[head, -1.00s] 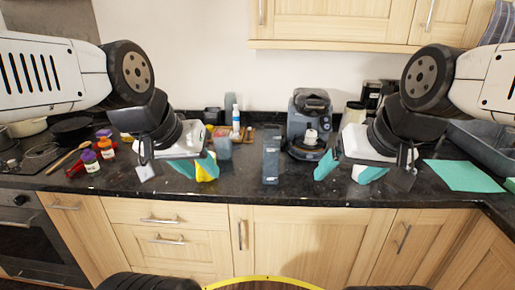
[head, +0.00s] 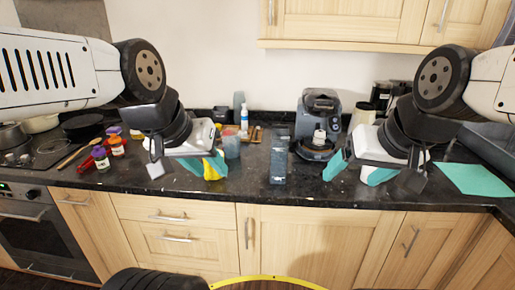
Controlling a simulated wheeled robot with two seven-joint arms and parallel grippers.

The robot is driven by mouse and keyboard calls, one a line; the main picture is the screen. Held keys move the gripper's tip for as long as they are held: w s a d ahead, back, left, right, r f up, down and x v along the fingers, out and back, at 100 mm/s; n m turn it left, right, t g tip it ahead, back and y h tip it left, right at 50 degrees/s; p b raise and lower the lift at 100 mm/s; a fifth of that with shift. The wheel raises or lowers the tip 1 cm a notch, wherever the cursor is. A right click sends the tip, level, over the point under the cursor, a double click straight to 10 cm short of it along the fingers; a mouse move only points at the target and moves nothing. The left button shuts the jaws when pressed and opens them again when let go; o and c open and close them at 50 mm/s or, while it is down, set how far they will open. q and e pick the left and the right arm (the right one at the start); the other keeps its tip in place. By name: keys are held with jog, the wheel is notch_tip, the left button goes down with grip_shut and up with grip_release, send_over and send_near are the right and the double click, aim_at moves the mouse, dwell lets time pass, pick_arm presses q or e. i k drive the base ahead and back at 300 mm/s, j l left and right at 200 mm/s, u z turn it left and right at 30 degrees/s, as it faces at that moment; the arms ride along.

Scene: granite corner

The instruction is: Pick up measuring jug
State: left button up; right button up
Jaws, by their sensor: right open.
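A translucent bluish cup-like container (head: 231,147), which looks like the measuring jug, stands on the dark counter just right of my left gripper, with a reddish patch near its rim. A tall dark grey upright object (head: 279,163) stands nearer the front edge, between my grippers; I cannot tell exactly what it is. My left gripper (head: 204,166) has its teal fingers apart, beside a yellow item (head: 213,170) that they partly cover; nothing is visibly held. My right gripper (head: 354,170) is open and empty over the counter, right of the tall grey object.
A coffee machine (head: 319,120) stands behind, right of centre. A white-and-blue bottle (head: 244,118) stands near the wall. Small jars (head: 101,157) and a hob (head: 38,152) are at left. A teal sheet (head: 470,179) lies at right.

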aim_at(230, 137)
jog(key=i+j+z, duration=0.2)
jog(key=j, duration=0.15)
jog(key=i+j+z, duration=0.15)
jog(key=j, duration=0.15)
jog(key=i+j+z, duration=0.2)
jog(key=j, duration=0.2)
